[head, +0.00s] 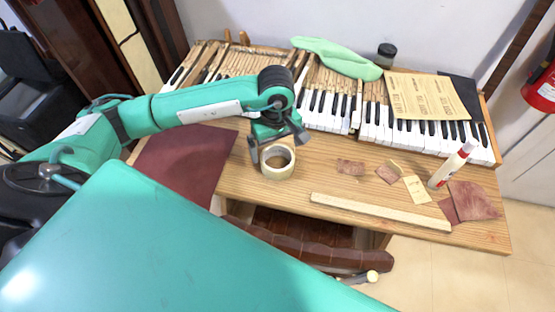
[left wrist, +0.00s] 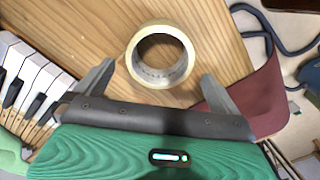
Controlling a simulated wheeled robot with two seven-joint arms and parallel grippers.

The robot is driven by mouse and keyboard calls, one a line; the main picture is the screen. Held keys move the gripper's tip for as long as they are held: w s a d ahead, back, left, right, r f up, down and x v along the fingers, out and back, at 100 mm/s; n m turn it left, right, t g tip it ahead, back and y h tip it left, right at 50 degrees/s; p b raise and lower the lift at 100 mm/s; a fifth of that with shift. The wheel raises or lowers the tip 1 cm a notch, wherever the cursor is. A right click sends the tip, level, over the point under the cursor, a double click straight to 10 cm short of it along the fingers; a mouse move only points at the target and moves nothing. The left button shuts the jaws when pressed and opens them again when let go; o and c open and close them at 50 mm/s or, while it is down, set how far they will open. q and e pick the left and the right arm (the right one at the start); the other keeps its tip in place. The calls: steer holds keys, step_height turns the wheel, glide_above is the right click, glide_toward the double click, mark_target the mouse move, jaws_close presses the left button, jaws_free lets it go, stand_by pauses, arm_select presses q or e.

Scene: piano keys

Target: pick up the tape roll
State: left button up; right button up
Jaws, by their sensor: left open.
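The tape roll (head: 277,162) is a cream ring lying flat on the wooden table, between the dark red sheet and the piano keys. It also shows in the left wrist view (left wrist: 160,57), with its round hole facing the camera. My left gripper (head: 276,150) is open and empty just above and behind the roll. In the left wrist view its two fingers (left wrist: 155,85) stand apart, one on each side of the roll's near edge, and I see no contact. My right gripper is not in view.
Piano keys (head: 325,102) run along the back of the wooden table (head: 290,190). A dark red sheet (head: 185,160) lies left. A wooden strip (head: 380,212), sandpaper pieces (head: 350,167) and a glue bottle (head: 452,165) lie or stand to the right.

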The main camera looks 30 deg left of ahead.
mark_target(277, 167)
arm_select(q)
steer(key=shift+s+f, duration=0.1)
steer(key=shift+f, duration=0.4)
steer(key=f, duration=0.2)
steer(key=f+p, duration=0.1)
steer(key=f, duration=0.1)
steer(key=shift+d+f+p, duration=0.2)
steer(key=shift+f+p, duration=0.1)
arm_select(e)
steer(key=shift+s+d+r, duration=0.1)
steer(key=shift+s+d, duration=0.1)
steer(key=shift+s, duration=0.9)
arm_select(q)
steer(key=shift+c, duration=1.1)
steer(key=c, duration=0.7)
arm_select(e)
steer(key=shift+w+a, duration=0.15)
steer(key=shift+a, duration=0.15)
